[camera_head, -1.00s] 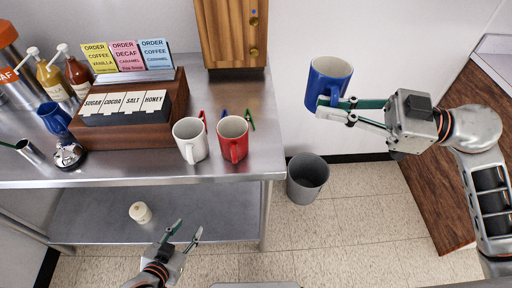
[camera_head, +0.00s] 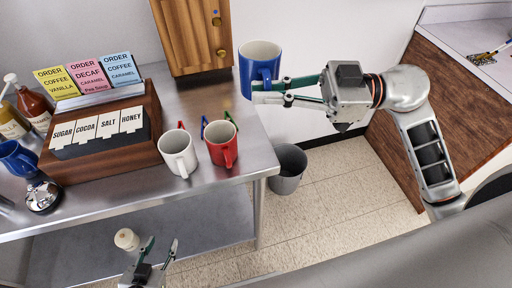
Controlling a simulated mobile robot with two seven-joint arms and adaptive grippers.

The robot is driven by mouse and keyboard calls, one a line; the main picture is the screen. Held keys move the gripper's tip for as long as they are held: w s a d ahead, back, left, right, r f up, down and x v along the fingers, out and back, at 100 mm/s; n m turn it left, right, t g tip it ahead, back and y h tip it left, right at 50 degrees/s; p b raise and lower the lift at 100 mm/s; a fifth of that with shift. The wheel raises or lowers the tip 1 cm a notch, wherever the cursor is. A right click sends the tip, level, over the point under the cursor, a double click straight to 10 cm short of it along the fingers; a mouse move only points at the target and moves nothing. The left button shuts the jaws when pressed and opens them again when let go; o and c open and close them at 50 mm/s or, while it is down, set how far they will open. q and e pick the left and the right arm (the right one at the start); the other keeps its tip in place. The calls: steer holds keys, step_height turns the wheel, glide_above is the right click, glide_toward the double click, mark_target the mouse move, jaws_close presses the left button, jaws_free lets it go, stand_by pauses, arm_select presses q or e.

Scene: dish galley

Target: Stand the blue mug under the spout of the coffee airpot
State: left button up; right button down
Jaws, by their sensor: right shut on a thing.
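The blue mug (camera_head: 259,63) is upright in the air, near the right end of the steel counter. My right gripper (camera_head: 258,93) is shut on it at its handle side, with the arm reaching in from the right. My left gripper (camera_head: 160,246) is low at the bottom of the picture, below the counter top, with its fingers apart and nothing between them. The coffee airpot and its spout are not in view.
A white mug (camera_head: 178,157) and a red mug (camera_head: 221,150) stand near the counter's (camera_head: 225,177) front edge. A wooden condiment box (camera_head: 103,160), a bell (camera_head: 42,196) and another blue vessel (camera_head: 14,158) stand further left. A grey bin (camera_head: 288,172) is on the floor.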

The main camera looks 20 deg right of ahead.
steer(key=b, duration=0.3)
glide_above(264, 170)
step_height(264, 170, down, 16)
steer(key=shift+f, duration=0.15)
steer(key=shift+f+p, duration=0.65)
steer(key=shift+f, duration=1)
steer(key=c, duration=2.6)
jaws_free()
steer(key=shift+f, duration=0.15)
steer(key=o, duration=0.4)
